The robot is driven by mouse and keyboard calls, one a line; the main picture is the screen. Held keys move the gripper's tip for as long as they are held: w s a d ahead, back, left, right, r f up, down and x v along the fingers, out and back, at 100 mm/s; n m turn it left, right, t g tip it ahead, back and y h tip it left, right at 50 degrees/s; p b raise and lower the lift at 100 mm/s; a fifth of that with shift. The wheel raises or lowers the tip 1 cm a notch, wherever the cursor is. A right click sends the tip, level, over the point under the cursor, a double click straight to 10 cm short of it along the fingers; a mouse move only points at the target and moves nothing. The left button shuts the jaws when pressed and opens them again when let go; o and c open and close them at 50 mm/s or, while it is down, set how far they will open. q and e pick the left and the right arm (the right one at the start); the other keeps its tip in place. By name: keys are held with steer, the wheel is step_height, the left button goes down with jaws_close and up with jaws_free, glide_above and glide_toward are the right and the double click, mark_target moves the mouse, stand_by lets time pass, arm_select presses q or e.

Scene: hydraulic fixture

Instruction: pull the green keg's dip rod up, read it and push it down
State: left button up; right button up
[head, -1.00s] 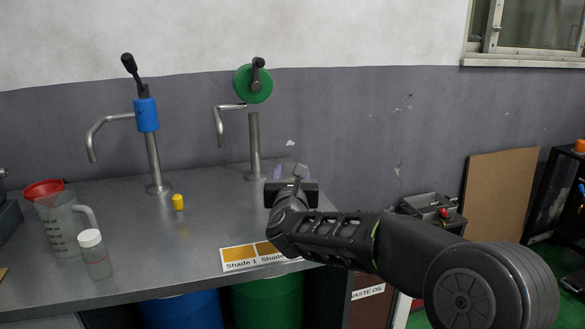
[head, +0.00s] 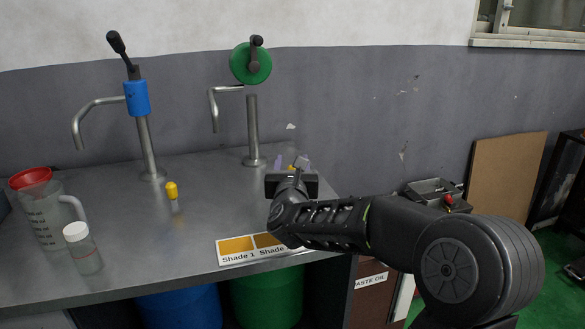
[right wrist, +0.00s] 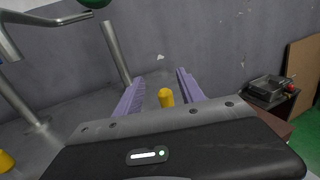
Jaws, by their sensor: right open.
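The green keg (head: 268,298) stands under the bench, its upper part hidden by the bench top. A short yellow knob (right wrist: 166,98), which looks like a dip rod handle, stands upright between the open lilac fingers of my right gripper (right wrist: 160,92) in the right wrist view, apart from both. In the head view my right gripper (head: 291,163) is over the bench's right part, right of the green-wheeled pump (head: 252,130), and hides most of that knob. A second yellow knob (head: 172,190) stands near the blue pump (head: 140,100). My left gripper is out of view.
The shade card (head: 238,246) lies at the bench's front edge. A clear jug (head: 45,215), red funnel (head: 30,178) and white-capped bottle (head: 85,250) stand at the left. A blue keg (head: 180,308) is under the bench. A grey box (head: 432,190) is at the right.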

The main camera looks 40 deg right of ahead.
step_height(320, 180, down, 4)
steer(key=shift+f, duration=0.1)
steer(key=x, duration=0.6)
steer(key=shift+f, duration=0.2)
steer(key=shift+x, duration=0.75)
jaws_close()
stand_by(0.4)
